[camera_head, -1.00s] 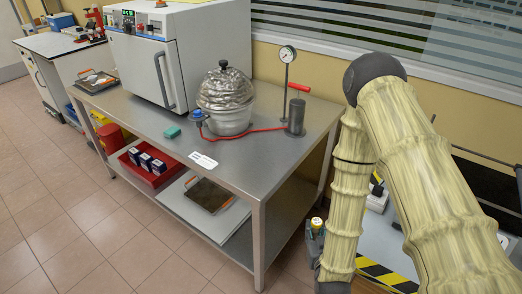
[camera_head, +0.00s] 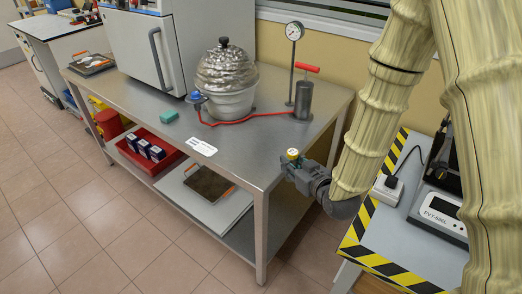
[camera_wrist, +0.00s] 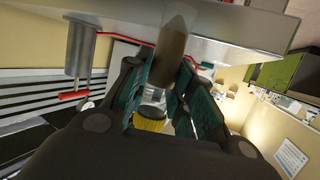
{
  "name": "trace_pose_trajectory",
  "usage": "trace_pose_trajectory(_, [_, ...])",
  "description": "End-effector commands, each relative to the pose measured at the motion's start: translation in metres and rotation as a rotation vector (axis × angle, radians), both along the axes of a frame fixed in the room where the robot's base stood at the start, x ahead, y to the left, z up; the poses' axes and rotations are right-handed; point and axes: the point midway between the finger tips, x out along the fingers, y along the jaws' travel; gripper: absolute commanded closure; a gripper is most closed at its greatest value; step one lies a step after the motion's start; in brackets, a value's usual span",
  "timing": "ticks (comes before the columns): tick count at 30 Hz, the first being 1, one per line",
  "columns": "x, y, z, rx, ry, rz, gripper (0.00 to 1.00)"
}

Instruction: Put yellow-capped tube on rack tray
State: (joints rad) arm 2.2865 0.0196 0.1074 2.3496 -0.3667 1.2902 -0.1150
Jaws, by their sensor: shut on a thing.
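My gripper (camera_head: 296,170) is shut on the yellow-capped tube (camera_head: 292,153) just off the table's front right corner. The yellow cap shows above the fingers in the head view. In the wrist view the fingers (camera_wrist: 168,95) press on both sides of the tube (camera_wrist: 175,42), with its yellow cap (camera_wrist: 150,121) nearest the camera and a brown, tapered far end. A dark tray with orange handles (camera_head: 208,184) lies on a light board on the lower shelf, left of my gripper. A similar tray (camera_head: 91,64) lies on the tabletop at the far left. I cannot tell which is the rack tray.
The metal table (camera_head: 235,166) carries a foil-covered pot (camera_head: 227,75), a pump (camera_head: 304,99), a gauge (camera_head: 294,32) and an oven (camera_head: 140,50). A red tray (camera_head: 135,160) with small boxes sits on the lower shelf. A striped-edge bench (camera_head: 398,222) stands at right. Floor in front is clear.

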Motion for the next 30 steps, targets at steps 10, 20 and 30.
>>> trace_pose_trajectory(10, [0.003,0.024,0.045,0.0,-0.004,0.186,0.97])
trace_pose_trajectory(20, [0.003,0.034,0.067,0.0,0.0,0.271,0.97])
trace_pose_trajectory(30, [0.06,0.058,0.062,-0.001,0.0,0.273,0.97])
